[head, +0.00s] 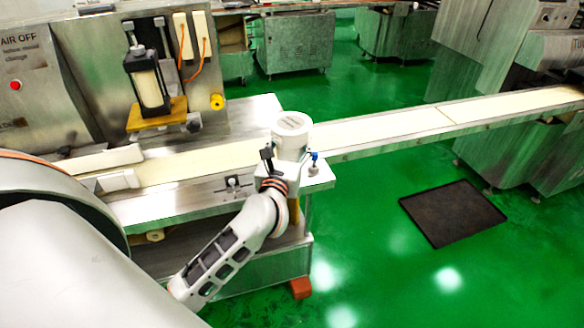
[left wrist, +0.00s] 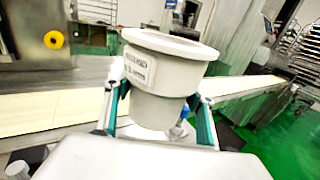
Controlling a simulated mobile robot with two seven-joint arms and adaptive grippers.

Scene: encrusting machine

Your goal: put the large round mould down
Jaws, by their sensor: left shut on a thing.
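The large round mould (head: 291,134) is a white, round, cup-like piece with a wider rim, held upright near the right end of the machine's metal table. In the left wrist view the mould (left wrist: 160,85) carries a printed label and fills the space between the two fingers. My left gripper (left wrist: 160,112) is shut on it, one finger on each side. In the head view my left gripper (head: 286,155) is partly hidden under the mould. I cannot tell whether the mould's base touches the table. My right gripper is not in view.
A cream conveyor belt (head: 400,127) runs behind the mould towards the right. The encrusting machine (head: 80,70) stands at the left with a plunger unit (head: 149,88). A small blue-topped fitting (head: 314,160) sits beside the mould. A dark mat (head: 452,213) lies on the green floor.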

